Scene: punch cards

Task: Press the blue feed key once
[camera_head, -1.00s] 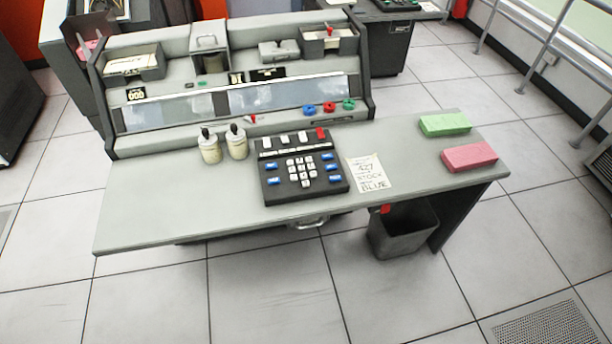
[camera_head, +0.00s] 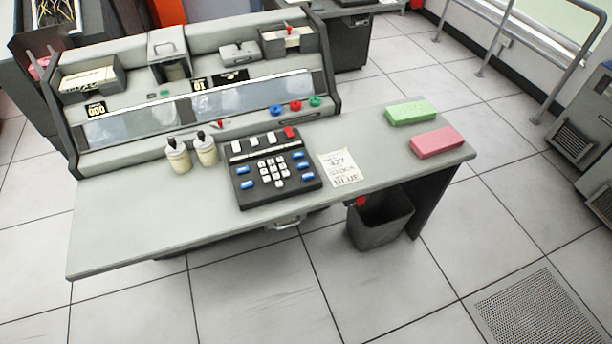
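A grey desk (camera_head: 140,230) carries a sloped console with three round coloured keys on its right side. They are a blue key (camera_head: 277,110), a red key (camera_head: 295,105) and a green key (camera_head: 315,101). A black keypad (camera_head: 262,200) stands on the desk in front, with white keys in the middle, one red key at the back, and several blue keys at its sides, such as one at the right (camera_head: 302,166). No label readable here tells which blue key is the feed key. My gripper is in neither frame.
Two capped bottles (camera_head: 192,154) stand left of the keypad. A handwritten note (camera_head: 341,170) lies right of it. Green (camera_head: 411,112) and pink (camera_head: 437,142) card stacks lie at the desk's right end. A dark bin (camera_head: 380,222) stands below. The desk's left part is clear.

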